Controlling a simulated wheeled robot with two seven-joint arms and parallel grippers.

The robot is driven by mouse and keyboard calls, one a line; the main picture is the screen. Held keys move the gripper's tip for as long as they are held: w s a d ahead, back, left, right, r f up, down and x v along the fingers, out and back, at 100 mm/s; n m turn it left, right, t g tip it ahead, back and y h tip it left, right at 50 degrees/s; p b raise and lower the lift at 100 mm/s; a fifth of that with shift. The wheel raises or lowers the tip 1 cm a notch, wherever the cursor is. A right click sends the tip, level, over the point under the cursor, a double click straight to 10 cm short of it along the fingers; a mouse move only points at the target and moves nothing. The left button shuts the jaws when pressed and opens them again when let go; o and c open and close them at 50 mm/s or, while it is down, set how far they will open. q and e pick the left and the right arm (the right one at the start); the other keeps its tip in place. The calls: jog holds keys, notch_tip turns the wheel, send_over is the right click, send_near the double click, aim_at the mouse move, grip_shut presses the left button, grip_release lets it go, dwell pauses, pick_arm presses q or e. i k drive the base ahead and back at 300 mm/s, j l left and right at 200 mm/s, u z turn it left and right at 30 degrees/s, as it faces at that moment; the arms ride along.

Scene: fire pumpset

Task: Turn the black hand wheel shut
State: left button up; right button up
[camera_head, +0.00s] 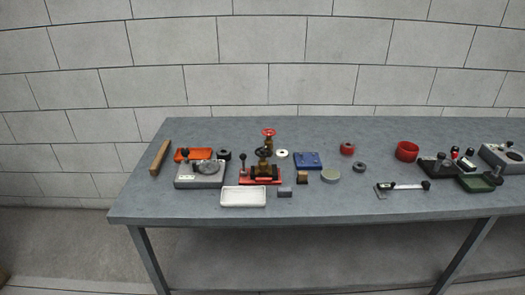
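The black hand wheel (263,152) sits on top of a brass valve on a small pump set with a red base (262,181), at the left-middle of the table. A red hand wheel (268,132) on a second brass stem stands just behind and above it. The black wheel's turned position is too small to tell. A black-knobbed lever (243,158) stands at the left end of the red base. Neither of my grippers is in view.
The grey table (400,205) stands before a block wall. Around the pump set are a grey device (200,176), white tray (244,196), blue plate (307,160), orange tray (193,154) and small blocks. A red ring (407,151) and more devices lie right. The front right tabletop is clear.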

aim_at(262, 153)
jog(key=k+l+z, duration=0.15)
jog(key=z, duration=0.2)
jog(key=k+l+z, duration=0.15)
jog(key=z, duration=0.2)
jog(key=k+l+z, duration=0.1)
jog(key=z, duration=0.25)
jog(key=l, duration=0.1)
